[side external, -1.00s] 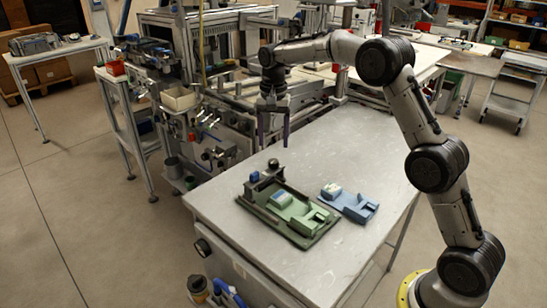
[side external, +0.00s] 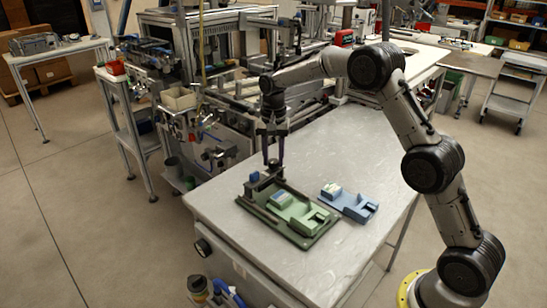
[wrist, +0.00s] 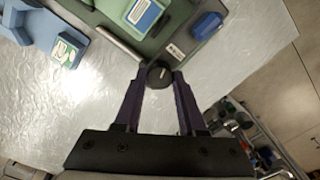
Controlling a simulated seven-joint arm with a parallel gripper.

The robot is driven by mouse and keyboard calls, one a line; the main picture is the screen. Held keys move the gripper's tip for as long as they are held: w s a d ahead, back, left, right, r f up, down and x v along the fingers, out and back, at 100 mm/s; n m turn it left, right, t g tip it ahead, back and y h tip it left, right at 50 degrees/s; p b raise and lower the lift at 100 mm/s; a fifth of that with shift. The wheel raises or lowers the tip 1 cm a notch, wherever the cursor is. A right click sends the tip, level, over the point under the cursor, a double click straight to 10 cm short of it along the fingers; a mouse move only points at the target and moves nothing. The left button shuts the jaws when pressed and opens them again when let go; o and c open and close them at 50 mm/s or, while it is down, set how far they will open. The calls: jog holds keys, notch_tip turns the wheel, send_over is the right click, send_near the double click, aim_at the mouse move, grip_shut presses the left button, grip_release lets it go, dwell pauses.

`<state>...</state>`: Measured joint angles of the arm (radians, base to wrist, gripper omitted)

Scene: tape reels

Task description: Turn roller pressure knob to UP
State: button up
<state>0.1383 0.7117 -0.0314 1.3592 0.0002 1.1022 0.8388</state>
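The roller pressure knob (wrist: 160,74) is a round black knob with a pale pointer line on its top. It sits at the corner of the green device (wrist: 185,40), which stands on the grey table. In the side external view the knob (side external: 273,163) shows small at the device's back end. My gripper (side external: 273,160) points down over it. In the wrist view the dark purple fingertips (wrist: 161,80) are on either side of the knob, very close to it; I cannot tell whether they touch. The fingers look apart. The knob's setting marks are not readable.
A blue block (wrist: 207,25) stands on the green device close to the knob. A blue fixture (side external: 348,203) with a pale top piece lies to the right of the device. The table (side external: 365,145) is clear behind and to the right.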

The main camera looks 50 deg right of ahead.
grip_shut()
jog(key=n, duration=0.5)
jog(key=shift+n, duration=0.4)
jog(key=n, duration=0.6)
jog(key=shift+r, duration=0.1)
jog(key=n, duration=0.6)
jog(key=shift+n, duration=0.3)
jog(key=n, duration=0.6)
jog(key=shift+n, duration=0.3)
